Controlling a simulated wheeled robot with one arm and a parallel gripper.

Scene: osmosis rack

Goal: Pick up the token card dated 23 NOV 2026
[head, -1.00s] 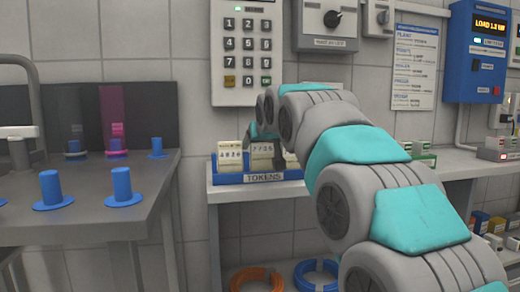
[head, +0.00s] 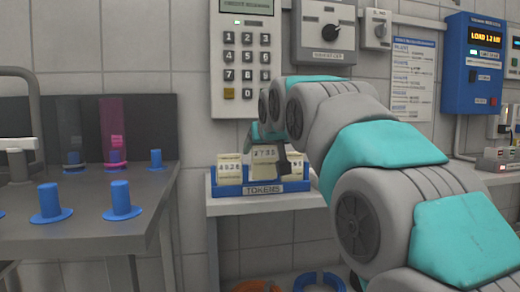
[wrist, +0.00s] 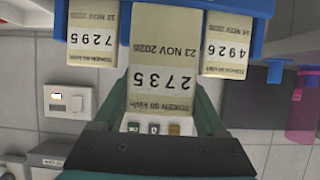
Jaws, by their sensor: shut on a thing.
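The card dated 23 NOV 2026 (wrist: 166,50), number 2735, is cream and appears upside down in the middle of the wrist view. My gripper (wrist: 165,88) is shut on it, with a teal finger at each side. In the head view this card (head: 264,154) stands higher than its neighbours, over the blue TOKENS tray (head: 225,191). Whether its lower edge is clear of the tray is hidden. My gripper (head: 268,147) is partly hidden there by my arm.
Card 4926 (head: 229,171) stands in the tray left of the held card. Card 7295 (wrist: 91,38), dated 10 NOV 2026, stands on the other side. A keypad (head: 246,65) is on the wall above. A grey bench with blue pegs (head: 121,193) stands left.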

